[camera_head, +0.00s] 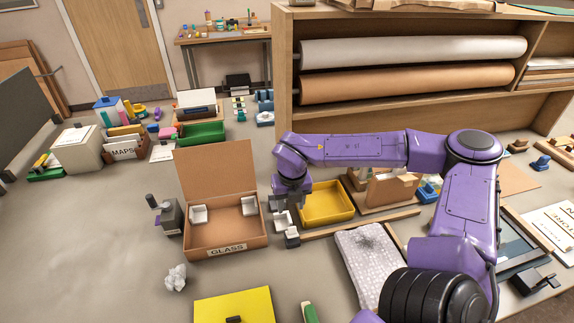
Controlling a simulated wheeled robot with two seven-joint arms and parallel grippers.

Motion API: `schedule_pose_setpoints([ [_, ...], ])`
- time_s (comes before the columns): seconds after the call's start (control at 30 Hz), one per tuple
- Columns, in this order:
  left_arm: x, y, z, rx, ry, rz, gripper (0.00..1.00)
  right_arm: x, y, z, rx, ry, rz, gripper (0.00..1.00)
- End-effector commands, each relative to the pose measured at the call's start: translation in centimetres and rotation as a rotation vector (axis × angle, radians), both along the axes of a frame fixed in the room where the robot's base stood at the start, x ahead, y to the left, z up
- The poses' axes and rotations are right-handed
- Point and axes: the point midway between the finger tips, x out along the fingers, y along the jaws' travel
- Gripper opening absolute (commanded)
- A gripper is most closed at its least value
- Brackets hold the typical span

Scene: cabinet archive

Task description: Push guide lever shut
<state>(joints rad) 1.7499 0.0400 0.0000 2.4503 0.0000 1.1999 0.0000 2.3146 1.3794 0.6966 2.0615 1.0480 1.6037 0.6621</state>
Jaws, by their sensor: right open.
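My right gripper (287,228) hangs from the purple arm that comes in from the right. Its jaws are open, with nothing seen between them, just right of the open cardboard box marked GLASS (207,246). I cannot pick out the guide lever for certain. A dark framed board (520,240) lies at the right edge, with a black fitting (535,281) at its near end; it is partly cut off and partly behind my arm. My left gripper is out of view.
A yellow tray (348,207) is just right of my gripper. A bubble-wrap sheet (364,259) lies nearer. A small dark device with a handle (168,215) stands left of the box. A wooden shelf with paper rolls (410,47) rises behind. The table's left front is mostly clear.

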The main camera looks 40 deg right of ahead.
Motion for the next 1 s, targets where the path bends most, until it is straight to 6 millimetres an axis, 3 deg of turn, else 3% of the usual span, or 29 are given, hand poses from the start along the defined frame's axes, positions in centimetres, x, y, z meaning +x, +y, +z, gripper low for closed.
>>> schedule_pose_setpoints([
  [0.03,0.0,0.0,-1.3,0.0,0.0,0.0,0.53,0.1,-0.1,-1.4,0.0,0.0,0.0,0.49],
  [0.47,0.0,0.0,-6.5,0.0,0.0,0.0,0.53,0.5,-0.4,-6.4,0.0,-0.001,-0.002,0.49],
  [0.53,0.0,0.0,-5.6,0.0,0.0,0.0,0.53,0.5,-0.4,-5.5,0.0,-0.001,-0.002,0.49],
  [1.0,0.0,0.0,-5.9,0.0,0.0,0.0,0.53,0.5,-0.4,-6.2,-0.001,-0.001,-0.003,0.49],
])
